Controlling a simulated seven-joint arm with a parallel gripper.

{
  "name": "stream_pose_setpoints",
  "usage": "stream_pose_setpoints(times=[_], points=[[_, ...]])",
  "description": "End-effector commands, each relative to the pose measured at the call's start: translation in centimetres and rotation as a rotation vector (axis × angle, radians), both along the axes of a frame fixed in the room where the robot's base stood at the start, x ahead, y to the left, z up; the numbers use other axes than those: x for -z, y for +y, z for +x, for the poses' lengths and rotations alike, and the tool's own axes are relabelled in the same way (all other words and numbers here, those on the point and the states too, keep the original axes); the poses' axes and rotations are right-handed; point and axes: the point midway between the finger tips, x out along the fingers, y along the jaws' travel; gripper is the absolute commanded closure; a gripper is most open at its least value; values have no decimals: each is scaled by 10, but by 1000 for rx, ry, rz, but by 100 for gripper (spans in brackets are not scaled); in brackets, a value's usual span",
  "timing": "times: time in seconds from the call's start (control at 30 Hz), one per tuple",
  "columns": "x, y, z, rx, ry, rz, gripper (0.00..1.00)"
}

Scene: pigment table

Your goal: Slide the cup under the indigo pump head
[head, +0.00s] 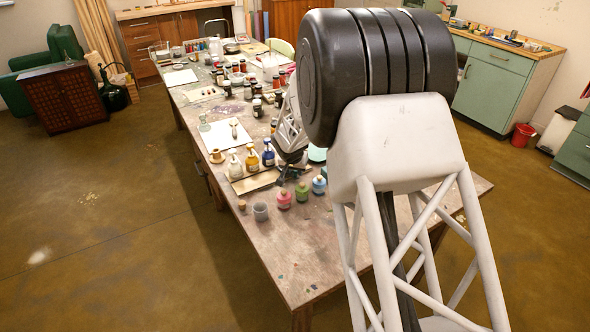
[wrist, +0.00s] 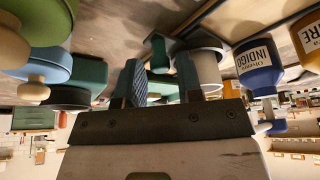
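The indigo pump bottle (head: 268,154), deep blue with a pale label, stands at the right end of a short row of pump bottles. It shows upside down, label readable, at the right of the wrist view (wrist: 257,70).
Yellow (head: 252,160) and white (head: 235,167) pump bottles stand beside the indigo one, with a pale board (head: 256,182) before them. Pink (head: 284,200), green (head: 302,193) and blue (head: 319,186) jars stand close to my gripper. The table's near end (head: 310,255) is clear.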

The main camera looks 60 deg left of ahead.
Motion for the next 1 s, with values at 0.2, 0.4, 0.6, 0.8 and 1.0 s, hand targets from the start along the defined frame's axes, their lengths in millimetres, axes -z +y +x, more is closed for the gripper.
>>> stream_pose_setpoints(times=[0.2,0.4,0.6,0.8,1.0], points=[[0,0,0,0,0,0,100],[0,0,0,0,0,0,100],[0,0,-17,-2,0,-1,100],[0,0,-42,-2,0,-1,100],[0,0,-45,0,0,0,100]])
